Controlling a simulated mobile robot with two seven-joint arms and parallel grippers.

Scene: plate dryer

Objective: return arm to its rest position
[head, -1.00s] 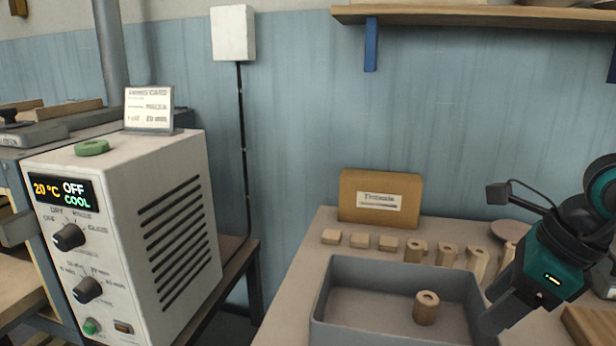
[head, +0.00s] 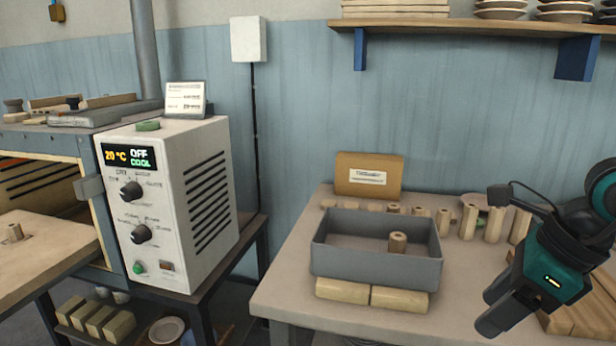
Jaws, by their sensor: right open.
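My right gripper (head: 492,312) shows at the lower right, over the front right part of the table, with a dark teal wrist and grey fingers pointing down and left. It is open, and nothing shows between its fingers. It is apart from the grey tray (head: 330,262) to its left. One wooden cylinder with a hole in its top (head: 397,242) stands upright in the tray. My left gripper does not show.
Several wooden pieces (head: 443,222) stand behind the tray, near a brown labelled box (head: 368,176). Two pale blocks (head: 342,291) lie at the tray's front. The white control unit (head: 190,200) at left reads 20 °C, OFF, COOL. Wooden boards (head: 585,318) lie at right.

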